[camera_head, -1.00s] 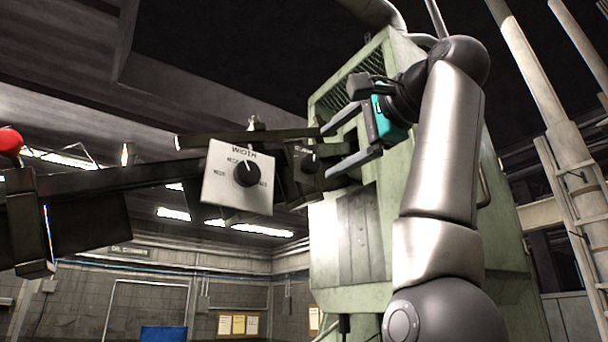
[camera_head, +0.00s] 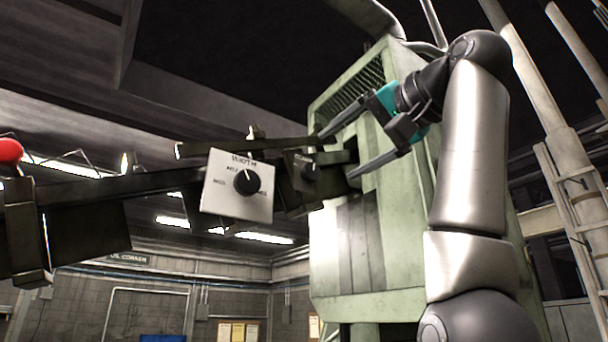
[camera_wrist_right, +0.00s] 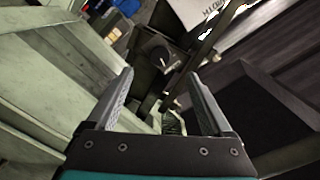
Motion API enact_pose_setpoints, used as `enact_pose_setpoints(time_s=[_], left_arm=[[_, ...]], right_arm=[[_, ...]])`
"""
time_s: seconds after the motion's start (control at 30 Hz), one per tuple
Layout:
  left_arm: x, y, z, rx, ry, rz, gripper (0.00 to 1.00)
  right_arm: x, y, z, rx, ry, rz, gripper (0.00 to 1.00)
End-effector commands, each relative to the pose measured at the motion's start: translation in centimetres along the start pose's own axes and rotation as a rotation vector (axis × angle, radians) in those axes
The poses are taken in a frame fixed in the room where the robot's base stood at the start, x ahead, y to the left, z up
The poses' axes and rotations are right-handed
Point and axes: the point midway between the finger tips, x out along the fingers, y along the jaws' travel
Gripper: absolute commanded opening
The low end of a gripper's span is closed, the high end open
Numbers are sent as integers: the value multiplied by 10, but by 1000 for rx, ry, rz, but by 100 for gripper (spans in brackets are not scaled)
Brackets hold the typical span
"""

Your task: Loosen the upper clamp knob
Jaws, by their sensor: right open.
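A black clamp knob (camera_head: 311,172) with a white pointer line sits on a small dark plate with faint lettering, at the inner end of the dark arm bar. In the right wrist view the knob (camera_wrist_right: 160,57) is ahead, beyond the fingertips. My right gripper (camera_head: 338,154), dark with teal parts, is open and empty to the right of the knob, apart from it. Its two grey fingers (camera_wrist_right: 160,76) point toward the knob's plate in the wrist view. I cannot tell whether this is the upper knob. My left gripper is out of view.
A white WIDTH panel (camera_head: 237,187) with a larger black knob stands left of the clamp plate. A long dark bar (camera_head: 255,144) runs above both. The pale green machine housing (camera_head: 333,255) stands behind and below the gripper. A red ball (camera_head: 10,151) is at far left.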

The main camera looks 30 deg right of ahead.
Motion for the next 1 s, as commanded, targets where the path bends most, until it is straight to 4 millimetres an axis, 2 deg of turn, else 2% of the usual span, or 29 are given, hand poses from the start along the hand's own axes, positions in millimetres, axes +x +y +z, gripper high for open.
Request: enact_pose_setpoints(time_s=[0.1,0.27,0.57,1.0], left_arm=[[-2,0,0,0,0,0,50],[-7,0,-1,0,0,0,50],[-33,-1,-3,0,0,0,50],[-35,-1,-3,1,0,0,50]], right_arm=[[1,1,0,-91,-2,3,85],[16,0,1,-110,-6,4,85],[86,-1,0,-106,-9,6,85],[84,1,1,-641,-4,2,85]])
